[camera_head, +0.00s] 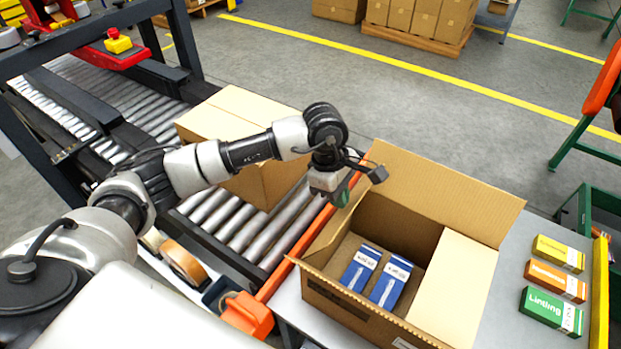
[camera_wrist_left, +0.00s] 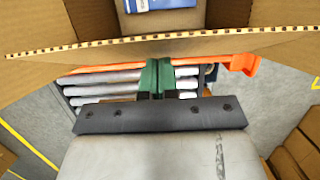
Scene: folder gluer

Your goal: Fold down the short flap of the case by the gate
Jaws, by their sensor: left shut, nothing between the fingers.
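The open cardboard case (camera_head: 365,322) stands on the grey table. Its far flap (camera_head: 440,195) stands up and leans back. The right short flap (camera_head: 455,287) lies inward over part of the opening. The left short flap (camera_head: 332,228) stands up, tilted outward. My left gripper (camera_head: 341,191) is shut and empty, above the outer side of this flap near its far end. In the left wrist view, the green fingertips (camera_wrist_left: 157,75) are together, beyond the flap's corrugated edge (camera_wrist_left: 160,41); contact cannot be told. My right gripper is out of view.
Two blue-and-white packs (camera_head: 375,277) sit inside the case. An orange rail (camera_head: 300,240) runs between the table and roller conveyor (camera_head: 235,225), where a closed case (camera_head: 250,115) stands. Yellow, orange and green packs (camera_head: 552,285) lie at right.

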